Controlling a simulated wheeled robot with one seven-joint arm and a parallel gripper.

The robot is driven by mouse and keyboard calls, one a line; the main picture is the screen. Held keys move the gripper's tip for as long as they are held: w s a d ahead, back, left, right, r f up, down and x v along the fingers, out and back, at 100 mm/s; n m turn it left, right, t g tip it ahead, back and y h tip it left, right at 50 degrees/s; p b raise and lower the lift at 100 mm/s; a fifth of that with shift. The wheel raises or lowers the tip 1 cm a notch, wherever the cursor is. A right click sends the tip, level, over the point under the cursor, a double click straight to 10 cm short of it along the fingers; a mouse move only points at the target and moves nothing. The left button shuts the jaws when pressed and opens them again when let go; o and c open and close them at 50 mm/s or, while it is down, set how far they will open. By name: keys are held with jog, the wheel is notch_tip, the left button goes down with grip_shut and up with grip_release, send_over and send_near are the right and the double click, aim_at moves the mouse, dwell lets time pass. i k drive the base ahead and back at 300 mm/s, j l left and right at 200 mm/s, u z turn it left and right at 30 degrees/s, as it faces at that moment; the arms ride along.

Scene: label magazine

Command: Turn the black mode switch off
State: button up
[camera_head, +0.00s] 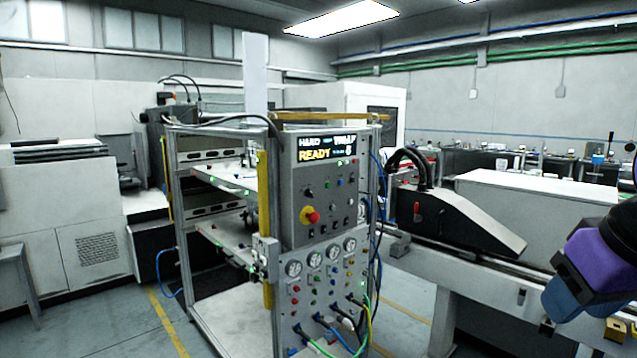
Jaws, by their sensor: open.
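A grey control panel (322,205) stands at the middle of the view, with a lit display (327,149) reading "READY" at its top. A black knob (309,193) sits at the panel's upper left, above a red stop button on a yellow base (311,215).
Gauges (314,260) and cables (352,327) fill the lower panel. A yellow post (264,210) stands at its left edge. A machine with a black sloping cover (455,220) stands between panel and gripper. Some floor (405,300) is clear right of the panel.

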aim_at(308, 193)
jog(key=i, duration=2.1)
jog(key=i+u, duration=0.15)
jog(key=u, duration=0.15)
jog(key=i+u, duration=0.1)
jog(key=u, duration=0.15)
jog(key=k+j, duration=0.1)
jog(key=j, duration=0.35)
jog(key=k+j, duration=0.1)
jog(key=j, duration=0.35)
jog(key=k+j, duration=0.15)
jog(key=j, duration=0.25)
jog(key=k+j, duration=0.1)
jog(key=j, duration=0.35)
jog(key=k+j, duration=0.1)
jog(key=j, duration=0.35)
